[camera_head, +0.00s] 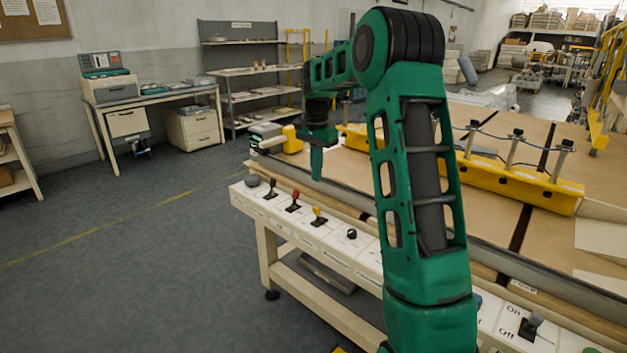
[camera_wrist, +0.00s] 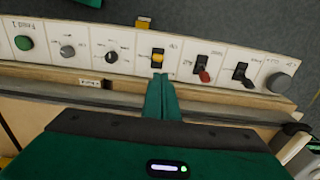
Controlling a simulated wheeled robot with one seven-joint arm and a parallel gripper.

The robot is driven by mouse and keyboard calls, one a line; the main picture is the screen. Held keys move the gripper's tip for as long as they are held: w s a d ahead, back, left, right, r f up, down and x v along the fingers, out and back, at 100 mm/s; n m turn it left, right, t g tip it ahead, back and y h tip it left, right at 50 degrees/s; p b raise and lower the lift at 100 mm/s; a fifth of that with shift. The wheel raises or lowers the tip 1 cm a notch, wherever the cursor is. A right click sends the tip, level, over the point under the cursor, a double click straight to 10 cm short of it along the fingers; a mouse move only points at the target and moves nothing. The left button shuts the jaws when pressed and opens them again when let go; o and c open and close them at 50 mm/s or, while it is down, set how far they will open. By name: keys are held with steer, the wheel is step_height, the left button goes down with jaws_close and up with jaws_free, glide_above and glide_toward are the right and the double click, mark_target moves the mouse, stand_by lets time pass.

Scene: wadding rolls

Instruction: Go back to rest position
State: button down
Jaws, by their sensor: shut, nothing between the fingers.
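My gripper (camera_head: 316,165) hangs from my green arm, pointing down over the control panel's far part in the head view. In the wrist view my gripper (camera_wrist: 161,84) has its two green fingers together, with nothing between them. The fingertips show beside the yellow switch (camera_wrist: 157,57); whether they touch it I cannot tell. In the head view the yellow switch (camera_head: 318,216) stands on the panel below the gripper, with a visible gap between them. My upper arm covers part of the panel.
The control panel (camera_head: 364,262) also carries a red switch (camera_head: 294,201), a black switch (camera_head: 270,188) and knobs. Behind it lies a brown work surface (camera_head: 515,237) with a yellow bar (camera_head: 520,187). A desk (camera_head: 165,98) and shelves (camera_head: 262,97) stand at the back. The floor at left is clear.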

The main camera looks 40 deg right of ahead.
stand_by(0.5)
steer(key=s+a+r+n, duration=0.2)
steer(key=s+r+n, duration=0.15)
steer(key=s, duration=0.85)
steer(key=s+a+f+n, duration=0.1)
steer(key=s+a+f, duration=0.1)
steer(key=s, duration=0.8)
steer(key=s+a+f+n, duration=0.2)
steer(key=s+a, duration=0.2)
steer(key=s, duration=0.6)
steer(key=s+a+f+n, duration=0.1)
steer(key=s+a+n, duration=0.1)
steer(key=s, duration=0.8)
steer(key=shift+a+f, duration=0.4)
steer(key=shift+a, duration=0.1)
steer(key=shift+n, duration=0.25)
steer(key=shift+w+f, duration=0.25)
steer(key=shift+w, duration=0.4)
